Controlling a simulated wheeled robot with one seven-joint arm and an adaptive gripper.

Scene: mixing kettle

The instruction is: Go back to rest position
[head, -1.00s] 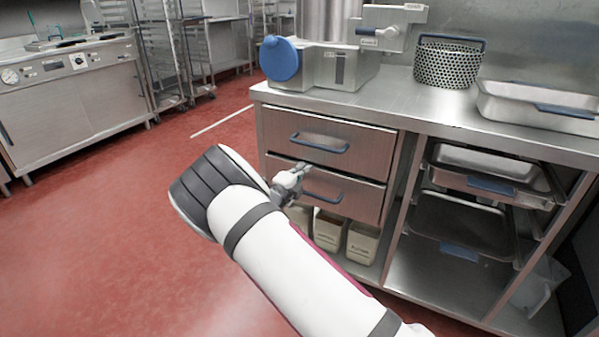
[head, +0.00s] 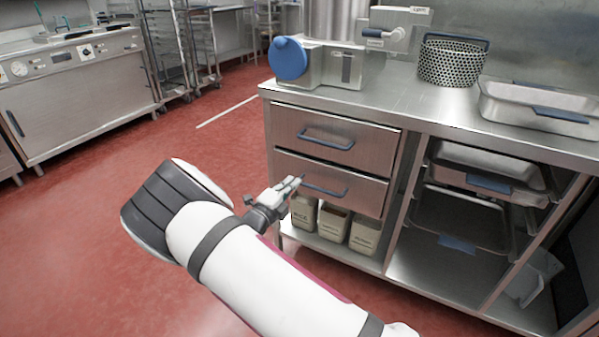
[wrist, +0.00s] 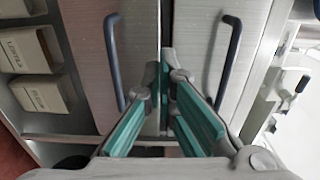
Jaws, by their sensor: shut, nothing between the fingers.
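My gripper (head: 296,184) is in front of the drawer unit, close to the left part of the lower drawer (head: 365,195). It is shut and empty. In the wrist view, the teal-padded fingers of my gripper (wrist: 166,78) come together at the tips, pointing at the seam between the two drawers. The upper drawer (head: 375,137) has a blue handle (head: 327,141), and the lower one has a similar handle (head: 325,190). Both drawers look closed. I cannot tell the exact gap between my fingertips and the drawer front.
Several labelled bins (head: 333,223) stand on the shelf under the drawers. The steel counter (head: 420,105) holds a slicer-like machine (head: 330,65), a perforated basket (head: 452,62) and a steel pan (head: 535,108). Trays sit in the right rack. Red floor (head: 75,220) is clear on the left.

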